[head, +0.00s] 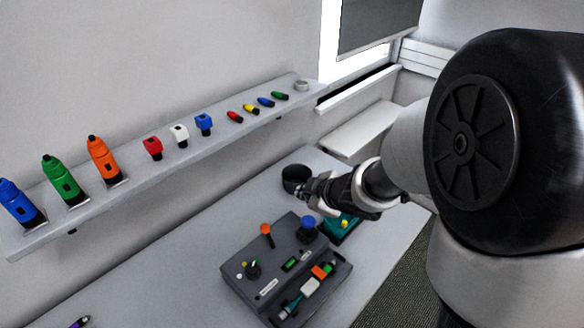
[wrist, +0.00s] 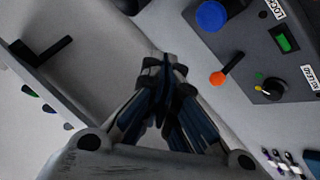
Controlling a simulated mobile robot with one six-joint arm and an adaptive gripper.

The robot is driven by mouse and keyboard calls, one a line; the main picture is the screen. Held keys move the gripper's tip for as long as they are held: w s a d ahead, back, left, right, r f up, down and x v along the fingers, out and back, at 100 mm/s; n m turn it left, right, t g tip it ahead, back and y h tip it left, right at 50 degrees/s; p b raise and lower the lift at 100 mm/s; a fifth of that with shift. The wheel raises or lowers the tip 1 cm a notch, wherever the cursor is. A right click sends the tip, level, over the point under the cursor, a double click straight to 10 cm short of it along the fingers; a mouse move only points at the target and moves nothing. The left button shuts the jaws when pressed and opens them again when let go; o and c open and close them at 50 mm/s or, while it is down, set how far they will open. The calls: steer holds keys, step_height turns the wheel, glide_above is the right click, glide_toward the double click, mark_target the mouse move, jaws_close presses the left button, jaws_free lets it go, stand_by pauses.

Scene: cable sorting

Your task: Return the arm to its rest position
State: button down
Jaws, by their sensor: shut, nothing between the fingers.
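My gripper (head: 308,190) is at the end of my arm, above the far part of the table in the head view. In the wrist view my gripper (wrist: 166,72) shows its fingers together, with nothing between them. In the head view it overlaps the edge of a dark round cup (head: 294,174); I cannot tell whether they touch. My arm comes in from the right side of the head view.
A dark control box (head: 240,268) with knobs and connectors stands on the table (head: 165,265), with a teal item (head: 347,232) behind it. The wall shelf (head: 135,182) holds bottle-like tools, several connectors and a ring. The table's left part is mostly clear.

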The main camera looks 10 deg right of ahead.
steer(key=s+d+r+m+h, duration=0.5)
steer(key=s+d+r+m, duration=0.25)
steer(key=r, duration=0.25)
steer(key=s+a+m+g+y, duration=0.1)
steer(key=s+a+m+g, duration=0.1)
steer(key=s, duration=0.8)
steer(key=s+a+m+g+y, duration=0.1)
steer(key=s+a+m+g, duration=0.1)
steer(key=s, duration=0.7)
steer(key=a+m, duration=0.1)
steer(key=a, duration=0.1)
steer(key=shift+s+a+r, duration=0.35)
steer(key=shift+s+r, duration=0.05)
